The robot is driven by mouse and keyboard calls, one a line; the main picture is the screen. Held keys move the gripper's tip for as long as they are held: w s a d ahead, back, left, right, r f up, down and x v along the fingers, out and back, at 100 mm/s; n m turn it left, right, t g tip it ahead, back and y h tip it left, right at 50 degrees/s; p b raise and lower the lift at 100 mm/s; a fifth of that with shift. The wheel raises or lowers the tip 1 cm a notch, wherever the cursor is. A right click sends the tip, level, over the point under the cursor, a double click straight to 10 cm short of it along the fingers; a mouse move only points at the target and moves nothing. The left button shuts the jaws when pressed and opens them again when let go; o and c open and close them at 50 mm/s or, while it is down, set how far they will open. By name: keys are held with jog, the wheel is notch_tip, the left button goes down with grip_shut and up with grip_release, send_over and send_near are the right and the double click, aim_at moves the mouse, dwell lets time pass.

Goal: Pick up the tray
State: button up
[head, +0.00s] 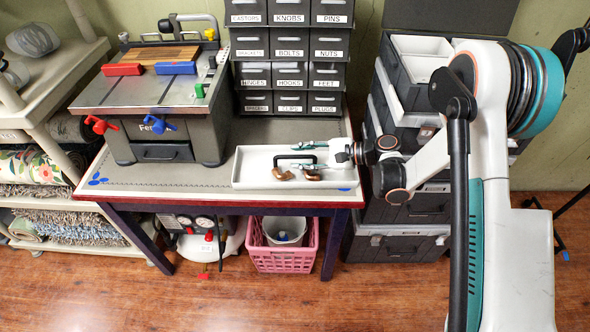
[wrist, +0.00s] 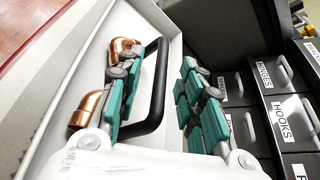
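The tray (head: 250,178) is long, white and shallow and lies flat on the workbench near its front edge. It holds copper elbow fittings (head: 283,174) and a black U-shaped handle (head: 297,156); I cannot tell if the handle is fixed to the tray. My gripper (head: 293,156) reaches in from the right, over the tray. In the wrist view, its teal fingers are apart, with part of the black handle (wrist: 158,90) between them. The left finger is close to the handle and the copper elbows (wrist: 88,112); contact is unclear. The tray's wall (wrist: 60,85) shows at left.
Labelled drawer cabinets (head: 290,72) stand behind the tray. A grey tool machine (head: 163,135) is to its left on the workbench (head: 190,186). Stacked dark cases (head: 402,243) stand at right. A pink crate (head: 282,258) sits under the bench. The wooden floor in front is clear.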

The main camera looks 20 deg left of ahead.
jog(key=x, duration=0.2)
jog(key=shift+a+f+b, duration=0.15)
jog(key=shift+a+b, duration=0.1)
jog(key=shift+b, duration=0.05)
jog(key=shift+c, duration=0.4)
grip_shut()
jog(key=shift+r, duration=0.2)
